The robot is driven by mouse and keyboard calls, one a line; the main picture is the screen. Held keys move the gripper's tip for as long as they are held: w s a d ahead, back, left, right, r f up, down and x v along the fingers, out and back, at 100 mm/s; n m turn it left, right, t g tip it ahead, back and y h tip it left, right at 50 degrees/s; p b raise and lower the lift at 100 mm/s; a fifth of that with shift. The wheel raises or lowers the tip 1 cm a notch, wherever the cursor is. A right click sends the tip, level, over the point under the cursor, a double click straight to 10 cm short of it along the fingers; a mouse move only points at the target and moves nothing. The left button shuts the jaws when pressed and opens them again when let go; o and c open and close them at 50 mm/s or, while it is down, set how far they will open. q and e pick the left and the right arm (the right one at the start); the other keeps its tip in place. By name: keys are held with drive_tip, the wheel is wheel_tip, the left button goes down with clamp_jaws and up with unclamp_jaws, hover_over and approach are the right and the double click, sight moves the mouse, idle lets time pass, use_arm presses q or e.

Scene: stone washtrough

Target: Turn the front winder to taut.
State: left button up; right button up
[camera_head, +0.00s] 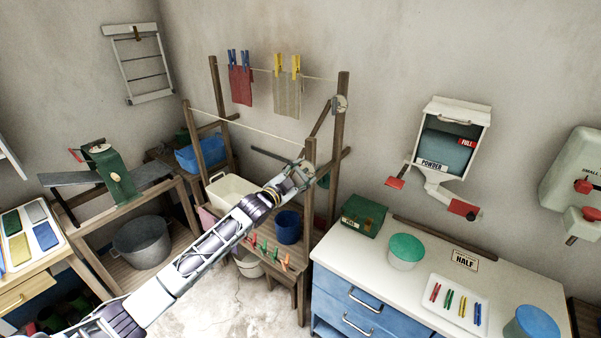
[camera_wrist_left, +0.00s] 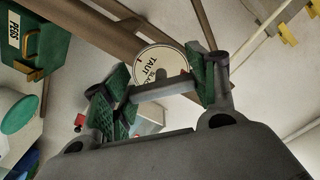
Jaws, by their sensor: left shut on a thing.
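The front winder shows in the wrist view as a round pale dial (camera_wrist_left: 158,62) marked SLACK and TAUT, fixed to a brown wooden post (camera_wrist_left: 92,28). My left gripper, seen in the wrist view (camera_wrist_left: 165,88), is shut on the winder's handle, with its green pads either side of a grey bar. In the head view my left gripper (camera_head: 300,177) is at the front right post of the drying frame and hides most of the winder. The front line (camera_head: 245,127) runs from the left post to this post. My right gripper is not in view.
The back winder (camera_head: 340,104) is on the rear post, near a line with a red cloth (camera_head: 241,86) and a beige cloth (camera_head: 287,97). A blue-fronted counter (camera_head: 360,262) with a green pegs box (camera_head: 362,216) stands at right.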

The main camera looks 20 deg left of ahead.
use_arm(q)
drive_tip(key=n, duration=0.5)
drive_tip(key=shift+d+f+n, duration=0.1)
drive_tip(key=shift+f+n, duration=0.15)
drive_tip(key=shift+n, duration=0.05)
drive_tip(key=n, duration=0.4)
drive_tip(key=shift+s+d+n, duration=0.1)
drive_tip(key=shift+n, duration=0.2)
drive_tip(key=n, duration=0.2)
drive_tip(key=shift+d+n, duration=0.1)
drive_tip(key=shift+n, duration=0.2)
drive_tip(key=n, duration=0.2)
drive_tip(key=shift+n, duration=0.4)
drive_tip(key=n, duration=0.4)
drive_tip(key=shift+s+d+r+n, duration=0.1)
drive_tip(key=shift+d+n, duration=0.05)
drive_tip(key=shift+n, duration=0.15)
drive_tip(key=n, duration=0.4)
drive_tip(key=shift+r+n, duration=0.1)
drive_tip(key=shift+n, duration=0.8)
